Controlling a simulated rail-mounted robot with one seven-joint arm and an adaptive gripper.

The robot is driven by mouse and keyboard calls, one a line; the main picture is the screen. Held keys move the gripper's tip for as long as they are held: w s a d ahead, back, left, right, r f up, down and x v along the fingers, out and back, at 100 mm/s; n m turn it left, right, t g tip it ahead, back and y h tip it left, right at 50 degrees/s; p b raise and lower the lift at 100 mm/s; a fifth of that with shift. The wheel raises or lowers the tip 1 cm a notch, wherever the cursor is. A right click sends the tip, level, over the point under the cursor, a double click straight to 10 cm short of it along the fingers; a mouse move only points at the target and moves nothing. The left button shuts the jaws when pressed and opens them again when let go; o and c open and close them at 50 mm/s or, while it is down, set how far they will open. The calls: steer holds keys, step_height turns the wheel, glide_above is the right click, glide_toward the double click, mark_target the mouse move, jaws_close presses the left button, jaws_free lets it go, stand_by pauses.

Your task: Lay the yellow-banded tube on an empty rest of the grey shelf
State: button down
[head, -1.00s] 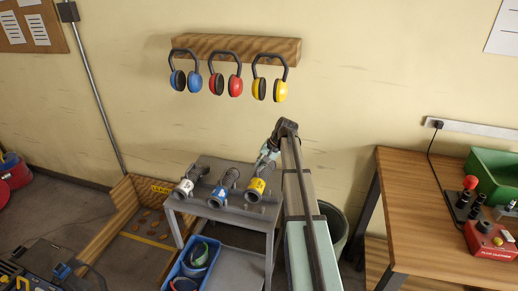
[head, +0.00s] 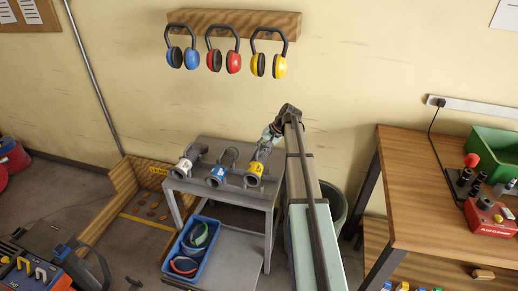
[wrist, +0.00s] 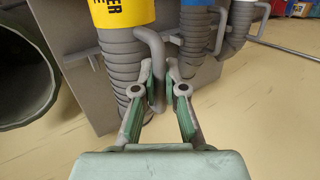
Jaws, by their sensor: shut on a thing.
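The yellow-banded tube (head: 253,173) is at the right end of the row of tubes on the grey shelf (head: 230,196). In the wrist view its yellow band (wrist: 122,12) and grey ribbed body (wrist: 125,65) are close. My gripper (wrist: 158,82) is shut on the bent grey handle of this tube. In the head view my gripper (head: 268,142) is at the tube's far end, partly hidden by my arm. I cannot tell whether the tube touches the shelf. No empty rest is clearly visible.
A white-banded tube (head: 184,167) and a blue-banded tube (head: 217,175) lie to the left on the shelf. A grey bin (head: 332,203) stands right of the shelf. A blue crate (head: 187,255) is below. Ear defenders (head: 225,62) hang above on the wall.

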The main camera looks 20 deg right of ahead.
mark_target(262, 156)
steer(key=shift+f+b, duration=1.3)
steer(key=shift+f, duration=1.7)
steer(key=c, duration=1.2)
jaws_free()
steer(key=shift+o, duration=0.2)
